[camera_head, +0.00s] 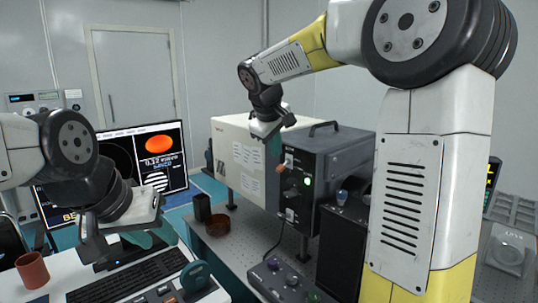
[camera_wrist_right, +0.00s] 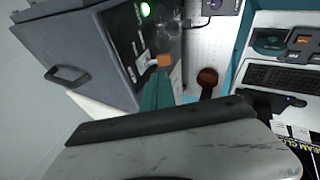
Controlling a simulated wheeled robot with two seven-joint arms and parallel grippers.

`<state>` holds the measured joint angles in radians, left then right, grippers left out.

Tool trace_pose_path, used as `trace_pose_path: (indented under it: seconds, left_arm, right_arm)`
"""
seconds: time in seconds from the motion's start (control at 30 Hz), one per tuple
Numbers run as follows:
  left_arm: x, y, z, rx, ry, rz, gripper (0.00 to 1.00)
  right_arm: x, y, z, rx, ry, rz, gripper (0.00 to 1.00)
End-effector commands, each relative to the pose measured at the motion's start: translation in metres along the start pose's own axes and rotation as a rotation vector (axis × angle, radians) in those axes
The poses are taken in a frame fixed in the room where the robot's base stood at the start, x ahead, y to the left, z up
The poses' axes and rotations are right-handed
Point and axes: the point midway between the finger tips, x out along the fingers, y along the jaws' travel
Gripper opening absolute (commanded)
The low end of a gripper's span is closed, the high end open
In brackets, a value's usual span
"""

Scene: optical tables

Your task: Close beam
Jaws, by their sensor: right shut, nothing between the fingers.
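A dark grey box (camera_head: 335,160) with a black top handle stands on the optical table. Its front face carries a lit green light (camera_head: 307,181) and a small orange-tipped lever (camera_head: 281,168). My right gripper (camera_head: 274,146) is shut and empty in front of that face, close to the lever. In the right wrist view, its teal fingers (camera_wrist_right: 158,92) are just beside the orange tip (camera_wrist_right: 164,60); I cannot tell whether they touch. My left gripper (camera_head: 152,238) is over the desk near the keyboard, its teal fingers apart with nothing seen between them.
A monitor (camera_head: 170,175) stands at the left; its large caption is partly hidden, reading "BEAM CL" in the wrist view. A keyboard (camera_head: 130,283) and brown mug (camera_head: 32,270) are on the desk. A knobbed control box (camera_head: 285,282) sits at the front. A dark cup (camera_head: 202,207) stands behind.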

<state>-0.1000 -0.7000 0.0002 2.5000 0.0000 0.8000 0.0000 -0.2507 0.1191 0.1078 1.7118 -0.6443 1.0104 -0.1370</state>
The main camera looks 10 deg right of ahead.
Motion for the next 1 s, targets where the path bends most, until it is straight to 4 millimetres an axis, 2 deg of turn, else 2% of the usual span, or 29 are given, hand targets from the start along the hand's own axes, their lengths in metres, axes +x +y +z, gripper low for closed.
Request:
trace_pose_path:
  seconds: [0.07, 0.3, 0.5, 0.7, 1.0]
  left_arm:
    - [0.000, 0.000, 0.000, 0.000, 0.000, 0.000, 0.36]
    - [0.000, 0.000, 0.000, 0.000, 0.000, 0.000, 0.36]
    - [0.000, 0.000, 0.000, 0.000, 0.000, 0.000, 0.36]
    - [0.000, 0.000, 0.000, 0.000, 0.000, 0.000, 0.36]
    - [0.000, 0.000, 0.000, 0.000, 0.000, 0.000, 0.36]
  right_arm:
    - [-0.018, 0.005, -0.001, 0.003, 0.005, 0.003, 0.00]
    - [-0.070, -0.016, -0.001, 0.000, 0.005, 0.002, 0.00]
    - [-0.098, -0.027, -0.001, 0.001, 0.002, 0.001, 0.00]
    - [-0.107, -0.030, 0.000, 0.002, 0.000, 0.001, 0.00]
    - [-0.107, -0.030, 0.001, 0.003, 0.000, 0.000, 0.00]
